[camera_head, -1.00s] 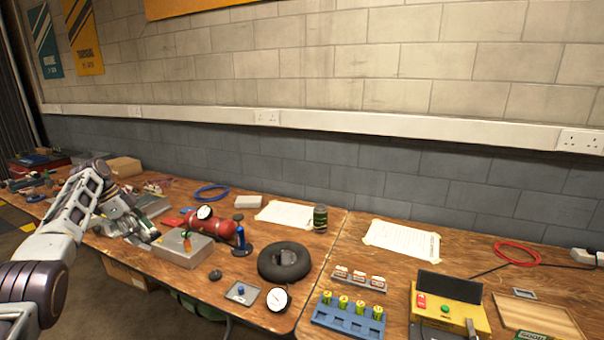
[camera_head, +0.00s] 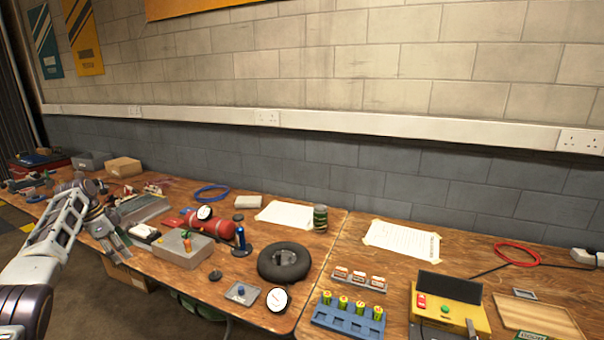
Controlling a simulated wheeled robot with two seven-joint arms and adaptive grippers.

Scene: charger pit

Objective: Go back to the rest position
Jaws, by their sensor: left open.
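My left arm comes in from the left side of the head view. Its gripper (camera_head: 117,247) points down at the front edge of the left wooden bench (camera_head: 215,290), left of the grey metal box (camera_head: 184,248). The gripper is open and I see nothing held in it. My right gripper is not in view.
A red cylinder (camera_head: 212,226), a blue pump-like tool (camera_head: 241,241) and a black tyre (camera_head: 284,262) stand on the left bench. A blue tray with several green cells (camera_head: 346,318) and a yellow charger box (camera_head: 447,309) are on the right bench.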

